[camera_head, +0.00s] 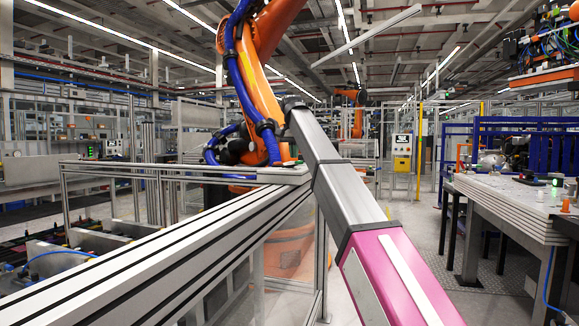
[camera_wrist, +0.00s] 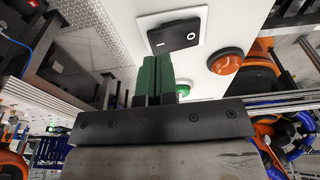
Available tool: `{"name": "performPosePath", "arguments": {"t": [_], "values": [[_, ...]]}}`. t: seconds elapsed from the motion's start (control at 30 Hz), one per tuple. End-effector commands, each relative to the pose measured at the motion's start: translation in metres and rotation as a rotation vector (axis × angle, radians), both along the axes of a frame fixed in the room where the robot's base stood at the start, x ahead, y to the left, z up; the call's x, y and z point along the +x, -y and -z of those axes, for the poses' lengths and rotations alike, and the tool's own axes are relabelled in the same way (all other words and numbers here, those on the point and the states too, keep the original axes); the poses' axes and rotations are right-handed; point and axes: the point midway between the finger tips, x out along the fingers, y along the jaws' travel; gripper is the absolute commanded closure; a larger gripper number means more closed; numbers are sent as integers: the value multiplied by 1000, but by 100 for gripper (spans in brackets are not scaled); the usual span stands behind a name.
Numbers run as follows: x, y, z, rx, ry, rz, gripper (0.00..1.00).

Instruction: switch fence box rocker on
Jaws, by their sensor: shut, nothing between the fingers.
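The black rocker (camera_wrist: 177,36) sits in a white plate on a white box face (camera_wrist: 212,22) at the top of the wrist view. It bears a dash mark at its left and an O mark at its right. I cannot tell which side is pressed in. My gripper (camera_wrist: 157,62) is shut and empty, its green fingers together. Their tips are just below the rocker's left half in the picture; whether they touch it I cannot tell. My gripper and the rocker are not discernible in the head view.
A round orange-red button (camera_wrist: 225,62) is right of the fingers, and a green button (camera_wrist: 184,91) is partly hidden behind them.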

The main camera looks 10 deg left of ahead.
Motion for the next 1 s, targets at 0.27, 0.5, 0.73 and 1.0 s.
{"name": "performPosePath", "arguments": {"t": [0.27,0.5,0.73,1.0], "values": [[0,0,0,0,0,0,100],[0,0,3,0,0,0,100],[0,0,6,0,0,0,100],[0,0,9,0,0,0,100]]}}
